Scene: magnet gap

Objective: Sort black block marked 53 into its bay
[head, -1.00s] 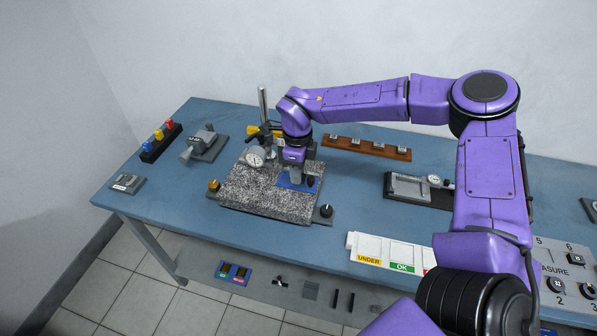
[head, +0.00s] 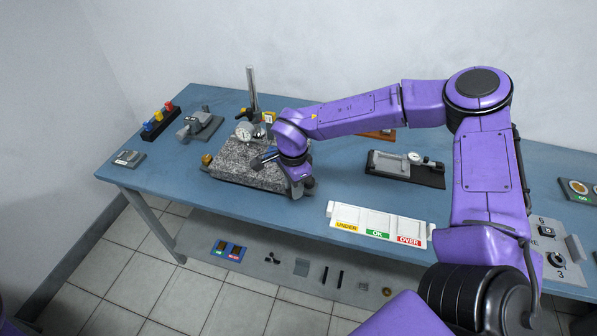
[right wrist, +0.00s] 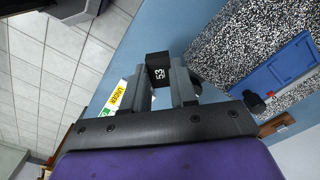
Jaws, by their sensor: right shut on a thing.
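The black block marked 53 (right wrist: 157,72) is held between the fingertips of my right gripper (right wrist: 161,86), its white number showing in the right wrist view. In the head view my right gripper (head: 301,189) is at the front right corner of the granite plate (head: 229,160); the block cannot be made out there. A white tray with bays labelled UNDER, OK and OVER (head: 377,234) stands at the table's front edge, to the right of the gripper. Its UNDER label also shows in the right wrist view (right wrist: 117,100). My left gripper is out of view.
A dial indicator (head: 244,131) on a post stands at the back of the granite plate. A blue pad (right wrist: 277,76) lies on the plate. A caliper on a black base (head: 404,168) lies behind the tray. Blue tabletop between plate and tray looks clear.

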